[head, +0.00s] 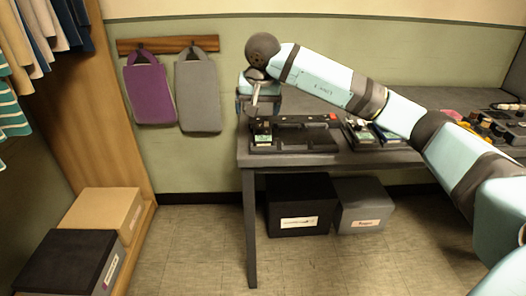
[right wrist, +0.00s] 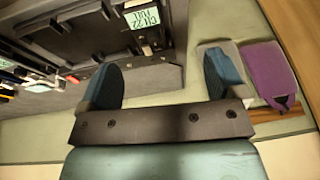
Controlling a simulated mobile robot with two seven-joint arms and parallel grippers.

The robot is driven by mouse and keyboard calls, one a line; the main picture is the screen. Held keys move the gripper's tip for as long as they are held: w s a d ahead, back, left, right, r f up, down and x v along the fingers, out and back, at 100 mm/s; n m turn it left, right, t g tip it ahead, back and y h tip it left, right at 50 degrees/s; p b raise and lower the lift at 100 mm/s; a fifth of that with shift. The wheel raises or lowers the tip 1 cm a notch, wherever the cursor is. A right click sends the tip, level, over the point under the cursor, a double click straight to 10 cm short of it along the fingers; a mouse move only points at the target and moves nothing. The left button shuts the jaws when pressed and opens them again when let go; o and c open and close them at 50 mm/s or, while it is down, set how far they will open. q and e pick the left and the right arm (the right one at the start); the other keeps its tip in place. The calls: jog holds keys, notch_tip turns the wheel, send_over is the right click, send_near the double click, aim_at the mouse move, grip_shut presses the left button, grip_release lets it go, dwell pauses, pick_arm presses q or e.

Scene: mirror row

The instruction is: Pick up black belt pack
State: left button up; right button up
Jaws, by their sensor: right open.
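A black belt pack (head: 262,139) with a green label stands at the left end of a black charging tray (head: 290,146) on the table. My right gripper (head: 258,106) is above the table's left end, just above the pack in the head view. Its two fingers (right wrist: 160,65) are apart with nothing between them, and the labelled unit lies beyond their tips. My left gripper is in neither view.
More small units with pale labels (head: 362,133) lie right of the tray on the grey table (head: 300,160). Purple (head: 150,92) and grey (head: 198,95) bags hang on the wall rack. Boxes (head: 297,205) stand under the table. The floor in front is clear.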

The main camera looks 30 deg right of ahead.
jog(key=d, duration=0.2)
jog(key=h+b, duration=0.1)
jog(key=b, duration=0.2)
send_over(263, 134)
jog(key=s+a, duration=0.1)
jog(key=s, duration=0.1)
notch_tip(263, 134, down, 6)
jog(key=shift+a, duration=0.1)
jog(key=shift+w+f, duration=0.15)
jog(key=shift+f, duration=0.2)
jog(key=b+x, duration=0.2)
jog(key=x, duration=0.2)
jog(key=shift+f, duration=0.3)
jog(key=shift+w+f, duration=0.1)
jog(key=shift+f, duration=0.25)
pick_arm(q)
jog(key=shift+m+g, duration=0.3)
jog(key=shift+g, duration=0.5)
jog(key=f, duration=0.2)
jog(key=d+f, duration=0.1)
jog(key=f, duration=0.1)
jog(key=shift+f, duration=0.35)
pick_arm(e)
jog(key=c, duration=1.1)
